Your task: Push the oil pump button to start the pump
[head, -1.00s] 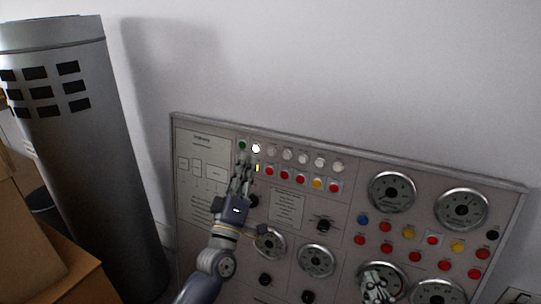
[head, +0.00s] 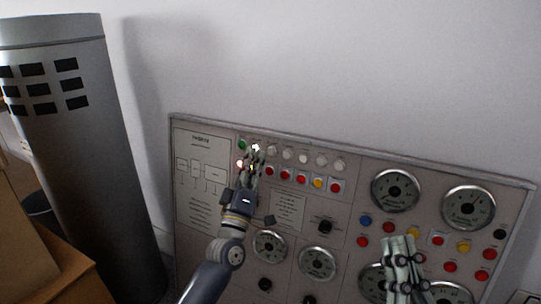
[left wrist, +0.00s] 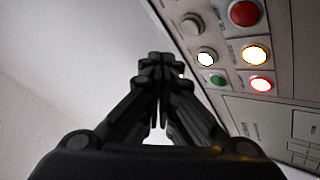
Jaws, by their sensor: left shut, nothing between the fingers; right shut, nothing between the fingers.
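The grey control panel (head: 345,228) stands against the wall. At its upper left are a green button (head: 242,145), a lit white button (head: 256,147) and a lit red one (head: 240,163). I cannot read which label says oil pump. My left gripper (head: 257,152) is shut and empty, its fingertips in front of the lit white button. The left wrist view shows the shut fingertips (left wrist: 160,62) left of the green (left wrist: 217,79), lit white (left wrist: 206,57), lit yellow (left wrist: 255,54) and lit red buttons (left wrist: 260,83). Contact cannot be told. My right gripper (head: 399,243) is shut before the lower right gauges.
More white and red buttons run right along the top rows. A tall grey cylinder (head: 85,160) and cardboard boxes (head: 35,240) stand at the left. The wall above is bare.

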